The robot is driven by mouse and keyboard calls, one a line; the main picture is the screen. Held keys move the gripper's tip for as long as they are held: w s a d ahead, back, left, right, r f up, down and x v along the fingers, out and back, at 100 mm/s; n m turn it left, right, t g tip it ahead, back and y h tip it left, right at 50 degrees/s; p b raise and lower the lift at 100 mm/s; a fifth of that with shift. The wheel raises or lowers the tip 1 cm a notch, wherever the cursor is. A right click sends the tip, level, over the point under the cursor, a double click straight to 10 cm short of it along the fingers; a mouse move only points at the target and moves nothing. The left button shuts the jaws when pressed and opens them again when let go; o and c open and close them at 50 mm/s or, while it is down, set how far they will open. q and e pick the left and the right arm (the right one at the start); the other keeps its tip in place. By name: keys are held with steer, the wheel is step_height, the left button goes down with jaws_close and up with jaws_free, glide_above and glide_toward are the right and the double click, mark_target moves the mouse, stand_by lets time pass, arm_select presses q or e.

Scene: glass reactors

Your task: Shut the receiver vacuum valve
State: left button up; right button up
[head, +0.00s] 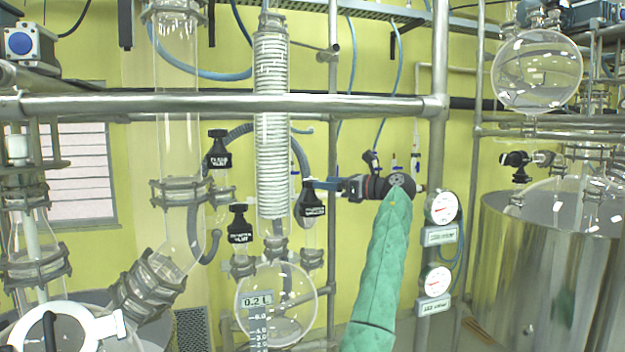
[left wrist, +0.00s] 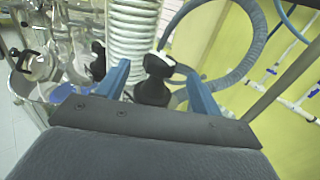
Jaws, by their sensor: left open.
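A black valve handle (head: 312,203) with a small label stands on a glass neck right of the coiled condenser, above the round receiver flask (head: 277,303). I take it as the receiver vacuum valve; its label is too small to read surely. My left gripper (head: 318,184) reaches it from the right, its blue fingers at the handle's upper part. In the left wrist view the black handle (left wrist: 154,82) lies between the two spread fingers of my left gripper (left wrist: 158,74). Gaps show on both sides, and contact cannot be seen. My right gripper is not in view.
Two similar black valve handles stand left of the condenser (head: 272,130), one high (head: 217,150) and one lower (head: 239,225). A horizontal steel rail (head: 200,104) crosses above. Two round gauges (head: 441,207) hang right of my arm. A grey corrugated hose (left wrist: 240,30) curves behind the handle.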

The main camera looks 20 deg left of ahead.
mark_target(310, 179)
arm_select(q)
steer(key=a+p, duration=0.1)
steer(key=a, duration=0.1)
steer(key=w+a+p, duration=0.1)
steer(key=a, duration=0.1)
steer(key=a+p, duration=0.1)
steer(key=a, duration=0.1)
steer(key=shift+w+f, duration=0.25)
steer(key=shift+w, duration=0.15)
steer(key=shift+s+d+r, duration=0.1)
steer(key=shift+s, duration=0.2)
steer(key=shift+w, duration=0.2)
steer(key=c, duration=0.5)
steer(key=shift+s, duration=0.1)
steer(key=c, duration=0.5)
